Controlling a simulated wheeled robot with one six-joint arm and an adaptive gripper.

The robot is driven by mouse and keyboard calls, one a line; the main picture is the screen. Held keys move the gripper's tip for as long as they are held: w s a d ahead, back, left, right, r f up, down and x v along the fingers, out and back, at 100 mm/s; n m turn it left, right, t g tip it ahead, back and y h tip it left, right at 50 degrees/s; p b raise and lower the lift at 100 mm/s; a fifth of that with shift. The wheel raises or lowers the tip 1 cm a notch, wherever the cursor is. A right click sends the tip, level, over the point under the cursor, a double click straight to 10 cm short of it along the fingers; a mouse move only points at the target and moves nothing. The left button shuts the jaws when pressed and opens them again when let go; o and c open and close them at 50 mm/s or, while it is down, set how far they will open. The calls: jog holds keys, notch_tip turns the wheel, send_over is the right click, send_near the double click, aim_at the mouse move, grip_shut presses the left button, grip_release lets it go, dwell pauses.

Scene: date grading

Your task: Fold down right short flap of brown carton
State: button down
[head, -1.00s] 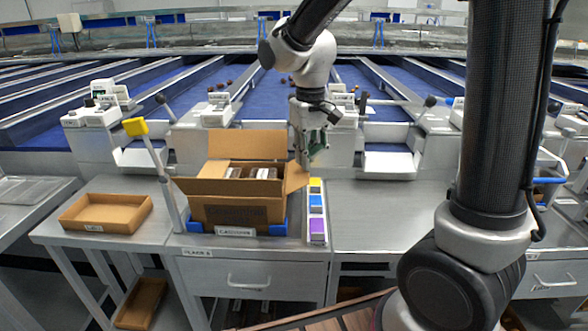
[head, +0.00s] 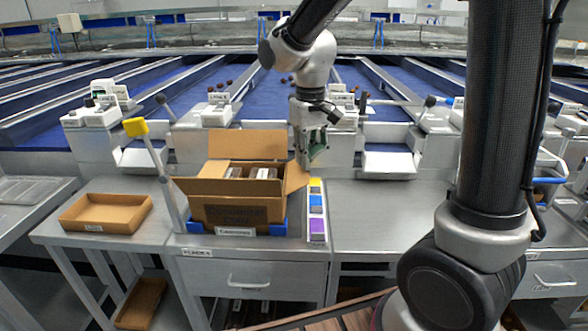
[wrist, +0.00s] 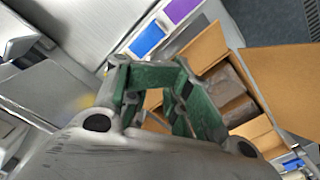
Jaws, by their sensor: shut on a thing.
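The brown carton (head: 236,213) stands open on the bench in the head view, with several packs inside. Its right short flap (head: 297,179) sticks up and leans outward to the right. The back flap (head: 247,145) stands upright, and the front flap (head: 228,187) tilts outward. My gripper (head: 304,166) is at the upper edge of the right short flap, shut on it. In the wrist view the green fingers (wrist: 165,105) cross brown cardboard of the right short flap (wrist: 204,48). The fingers partly hide the grip itself.
A strip of yellow, blue and purple blocks (head: 317,215) lies right beside the carton. Blue corner pieces (head: 195,227) sit at the carton's base. The bench right of the strip is clear.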

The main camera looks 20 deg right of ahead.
dwell(0.3)
jog(key=shift+w+a+r, duration=0.1)
jog(key=shift+w+a, duration=0.4)
jog(key=shift+a, duration=1.05)
jog(key=shift+w+a+r, duration=0.1)
jog(key=shift+w+a, duration=0.35)
jog(key=shift+a, duration=1.05)
jog(key=shift+w+a+r, duration=0.1)
jog(key=shift+w+a, duration=0.4)
jog(key=shift+a, duration=1.05)
jog(key=shift+f, duration=0.1)
jog(key=shift+f, duration=2.85)
jog(key=shift+r, duration=0.15)
notch_tip(320, 180, up, 11)
